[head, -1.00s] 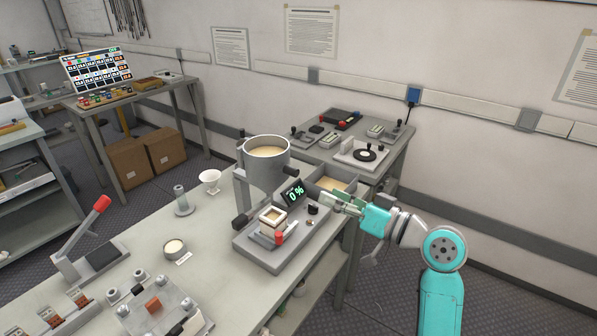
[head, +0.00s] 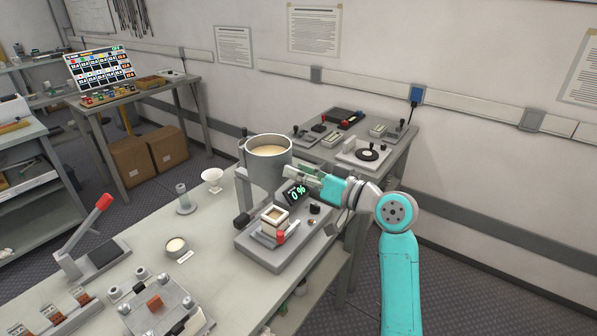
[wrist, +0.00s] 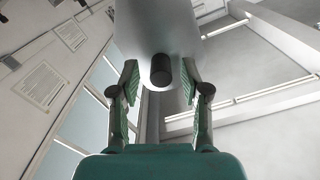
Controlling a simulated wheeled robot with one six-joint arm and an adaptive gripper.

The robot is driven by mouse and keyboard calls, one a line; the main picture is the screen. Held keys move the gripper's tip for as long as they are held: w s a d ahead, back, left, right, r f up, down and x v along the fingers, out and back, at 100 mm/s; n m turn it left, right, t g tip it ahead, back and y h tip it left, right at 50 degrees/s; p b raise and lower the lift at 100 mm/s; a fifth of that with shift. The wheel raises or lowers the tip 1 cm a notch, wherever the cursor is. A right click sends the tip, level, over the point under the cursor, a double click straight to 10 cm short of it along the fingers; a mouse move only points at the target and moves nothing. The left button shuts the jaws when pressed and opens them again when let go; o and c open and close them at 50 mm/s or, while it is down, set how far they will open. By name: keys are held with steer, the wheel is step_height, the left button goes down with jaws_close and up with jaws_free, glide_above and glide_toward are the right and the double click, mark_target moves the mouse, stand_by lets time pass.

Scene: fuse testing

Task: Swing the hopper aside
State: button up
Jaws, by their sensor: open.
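The hopper (head: 266,168) is a grey metal cup filled with pale granular material. It stands on a bracket over the grey tester base (head: 268,259), at the back of the bench. In the wrist view the hopper's grey wall (wrist: 155,30) fills the top, with a dark round knob (wrist: 161,70) sticking out toward me. My gripper (head: 291,172) is at the hopper's right side. In the wrist view my gripper (wrist: 160,85) is open, with one green-padded finger on each side of the knob. I cannot tell whether the fingers touch it.
A small display (head: 295,194) reading 0 % and a square fixture (head: 275,217) with a red knob are on the base below the hopper. A white funnel (head: 212,179) and a small cup (head: 176,246) stand to the left. A second table (head: 394,160) is behind my arm.

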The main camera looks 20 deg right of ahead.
steer(key=shift+w+a, duration=0.15)
steer(key=shift+w, duration=0.05)
jaws_close()
steer(key=shift+a, duration=0.1)
